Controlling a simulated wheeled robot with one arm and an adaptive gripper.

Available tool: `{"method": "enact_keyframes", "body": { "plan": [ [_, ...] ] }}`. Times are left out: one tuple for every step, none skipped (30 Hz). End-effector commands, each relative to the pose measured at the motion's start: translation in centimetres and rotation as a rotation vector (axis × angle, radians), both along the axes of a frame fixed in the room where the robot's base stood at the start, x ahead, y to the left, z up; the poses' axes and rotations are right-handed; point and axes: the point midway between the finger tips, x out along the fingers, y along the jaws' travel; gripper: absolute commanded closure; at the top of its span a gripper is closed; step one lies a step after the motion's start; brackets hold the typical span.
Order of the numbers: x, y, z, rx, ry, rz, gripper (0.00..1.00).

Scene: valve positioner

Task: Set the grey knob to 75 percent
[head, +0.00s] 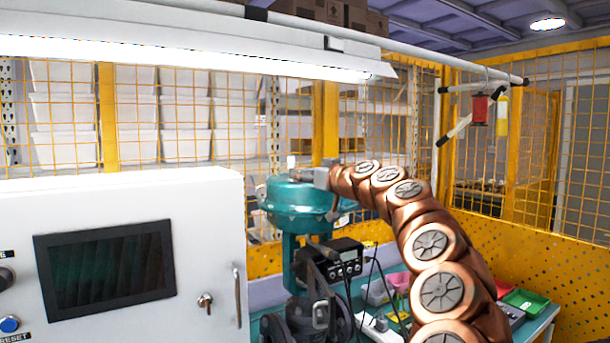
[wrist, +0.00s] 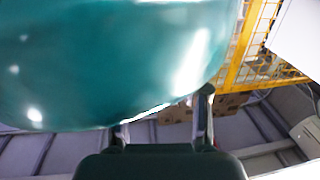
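The black positioner box (head: 340,258) is mounted on the front of the teal valve actuator (head: 297,195) in the head view. Small round knobs (head: 347,269) show on its face, too small to tell which is the grey one or its setting. My gripper (head: 304,174) is at the top of the actuator, above and left of the positioner. In the wrist view the actuator's teal dome (wrist: 110,60) fills the upper left, very close. My gripper's two fingers (wrist: 162,122) show apart at the bottom, with nothing seen between them. The positioner is not visible there.
A white control cabinet (head: 120,260) with a dark screen stands at the left. Cables hang below the positioner. A yellow mesh fence (head: 480,200) closes the back.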

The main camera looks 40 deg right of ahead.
Motion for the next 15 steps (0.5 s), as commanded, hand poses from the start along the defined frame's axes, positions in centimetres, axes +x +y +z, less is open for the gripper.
{"method": "enact_keyframes", "body": {
  "plan": [
    [0.0,0.01,0.0,0.0,0.0,0.0,0.65],
    [0.0,0.01,0.0,0.0,0.0,0.0,0.68],
    [0.01,0.01,-0.01,0.0,0.0,0.0,0.72],
    [0.01,0.0,-0.01,0.0,0.0,0.0,0.76],
    [0.0,0.0,0.0,0.0,0.0,0.0,0.79],
    [0.01,0.01,-0.01,0.0,0.0,0.0,0.83],
    [0.01,0.01,-0.01,0.0,0.0,0.0,0.86],
    [0.01,0.01,-0.02,0.0,0.0,0.0,0.89],
    [0.0,0.0,-0.01,0.0,0.0,0.0,0.9],
    [0.01,0.02,-0.04,0.0,0.001,-0.001,0.9],
    [0.01,0.02,-0.06,0.0,0.001,-0.003,0.9],
    [0.01,0.03,-0.1,0.0,0.002,-0.008,0.9],
    [0.02,0.07,-0.14,-0.001,0.002,-0.013,0.9],
    [0.02,0.12,-0.18,-0.001,0.004,-0.021,0.9],
    [0.03,0.15,-0.27,0.0,0.005,-0.034,0.9]
  ]
}}
